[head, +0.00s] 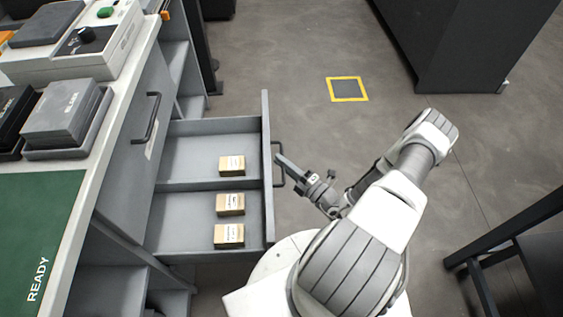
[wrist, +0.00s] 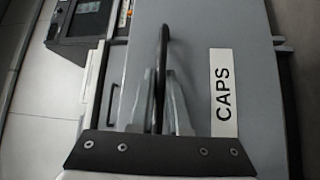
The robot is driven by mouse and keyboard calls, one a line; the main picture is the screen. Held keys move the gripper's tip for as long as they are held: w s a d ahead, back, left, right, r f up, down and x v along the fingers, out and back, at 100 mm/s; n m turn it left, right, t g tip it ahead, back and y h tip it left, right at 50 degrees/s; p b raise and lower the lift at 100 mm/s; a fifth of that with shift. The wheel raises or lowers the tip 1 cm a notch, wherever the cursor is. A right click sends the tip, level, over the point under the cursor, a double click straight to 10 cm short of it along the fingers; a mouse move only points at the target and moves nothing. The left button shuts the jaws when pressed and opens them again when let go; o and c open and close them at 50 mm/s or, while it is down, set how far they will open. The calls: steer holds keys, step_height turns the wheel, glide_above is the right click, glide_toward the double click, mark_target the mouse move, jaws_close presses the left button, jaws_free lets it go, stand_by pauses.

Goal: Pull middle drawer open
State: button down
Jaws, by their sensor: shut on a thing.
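The middle drawer (head: 268,190) stands pulled well out from the bench, its inside in view. It holds several small tan boxes (head: 230,204) on its right side, and a divider crosses it. Its dark handle (head: 278,164) is on the front panel. My gripper (head: 279,160) is at this handle. In the wrist view the two fingers (wrist: 159,105) are shut on the dark handle bar (wrist: 164,50). The drawer front beside it bears a white label reading CAPS (wrist: 224,93).
The bench top (head: 95,165) carries a green mat (head: 40,225), grey boxes (head: 65,115) and a white device (head: 75,65). Another front with a dark handle (head: 152,117) is above the drawer. Open floor lies to the right, with a yellow square (head: 347,89) marked on it. A dark frame (head: 500,240) stands at the lower right.

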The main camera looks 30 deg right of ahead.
steer(key=shift+d, duration=0.15)
steer(key=c, duration=0.9)
jaws_free()
steer(key=shift+o, duration=0.6)
steer(key=r+p, duration=0.1)
steer(key=r, duration=0.1)
steer(key=r+p, duration=0.1)
steer(key=r, duration=0.2)
steer(key=shift+s+d+p, duration=0.1)
steer(key=shift+d+p, duration=0.1)
steer(key=shift+p, duration=0.1)
steer(key=s+d+r+p, duration=0.1)
steer(key=s+d+r, duration=0.1)
steer(key=s+d+r+p, duration=0.1)
steer(key=s+d+r, duration=0.2)
steer(key=s+d, duration=0.2)
steer(key=shift+r+p, duration=0.4)
steer(key=shift+c, duration=0.5)
steer(key=shift+s+d+r, duration=0.2)
steer(key=shift+s+d, duration=0.25)
steer(key=shift+s, duration=0.1)
steer(key=shift+f, duration=0.1)
